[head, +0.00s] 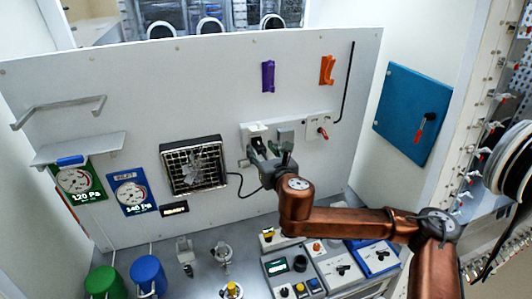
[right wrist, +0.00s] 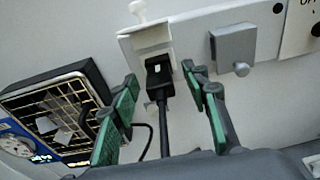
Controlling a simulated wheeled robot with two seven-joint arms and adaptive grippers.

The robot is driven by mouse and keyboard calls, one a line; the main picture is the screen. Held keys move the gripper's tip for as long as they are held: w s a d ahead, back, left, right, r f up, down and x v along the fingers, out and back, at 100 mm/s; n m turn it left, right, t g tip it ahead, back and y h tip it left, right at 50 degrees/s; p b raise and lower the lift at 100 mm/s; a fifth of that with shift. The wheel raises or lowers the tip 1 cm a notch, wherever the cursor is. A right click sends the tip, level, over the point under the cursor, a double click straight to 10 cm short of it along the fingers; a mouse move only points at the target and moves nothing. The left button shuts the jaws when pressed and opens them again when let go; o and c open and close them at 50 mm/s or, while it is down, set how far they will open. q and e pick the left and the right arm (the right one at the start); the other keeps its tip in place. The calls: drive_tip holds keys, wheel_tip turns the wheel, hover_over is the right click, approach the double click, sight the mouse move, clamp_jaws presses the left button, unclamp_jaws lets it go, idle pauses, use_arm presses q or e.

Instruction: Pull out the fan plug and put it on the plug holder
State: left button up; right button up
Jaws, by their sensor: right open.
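The black fan plug (right wrist: 160,76) sits in a white socket (right wrist: 146,40) on the wall plate, its lid raised. Its cable runs down from it; in the head view a black cable (head: 240,190) leads from the fan (head: 193,165). My right gripper (right wrist: 160,79) is open, its green-padded fingers to either side of the plug, with gaps at both sides. Purple (head: 268,76) and orange (head: 327,70) brackets hang above; I cannot tell which part is the plug holder. My left gripper is not in view.
A closed grey socket cover (right wrist: 232,48) is right of the plug. A red-handled switch (head: 322,131) is further right. Gauges (head: 75,180), a shelf (head: 78,148) and a rail are at left. Control boxes (head: 290,265) crowd the bench below. The wall above the sockets is mostly free.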

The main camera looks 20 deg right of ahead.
drive_tip(key=shift+w, duration=0.15)
clamp_jaws()
idle(0.8)
